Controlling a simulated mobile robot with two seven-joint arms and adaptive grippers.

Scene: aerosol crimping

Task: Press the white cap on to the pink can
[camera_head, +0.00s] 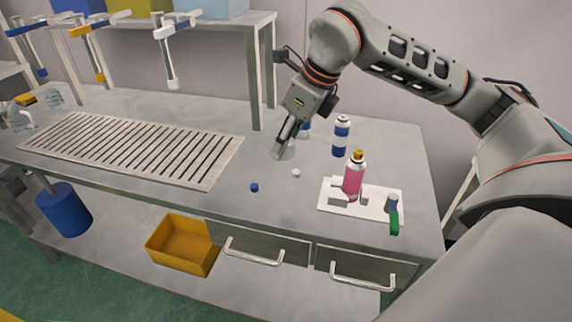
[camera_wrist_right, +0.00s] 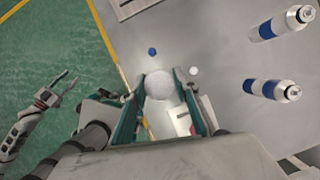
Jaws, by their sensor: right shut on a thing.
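The pink can (camera_head: 352,182) stands upright on a white plate, with an orange-yellow piece on its top; I cannot make it out in the wrist view. My right gripper (camera_head: 279,153) is above the bench, to the left of the can and apart from it. In the right wrist view its two fingers (camera_wrist_right: 158,98) are shut on a white round cap (camera_wrist_right: 158,84). In the head view the cap shows only as a pale shape at the fingertips. My left gripper (camera_wrist_right: 71,78) shows only in the right wrist view, over the green floor, with its fingers apart and empty.
The white plate (camera_head: 381,207) also carries a green-and-grey piece (camera_head: 394,217). Two blue-and-white cans (camera_head: 341,136) stand behind. A small blue piece (camera_head: 254,187) and a small white piece (camera_head: 296,173) lie on the bench. A slatted panel (camera_head: 130,150) lies left.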

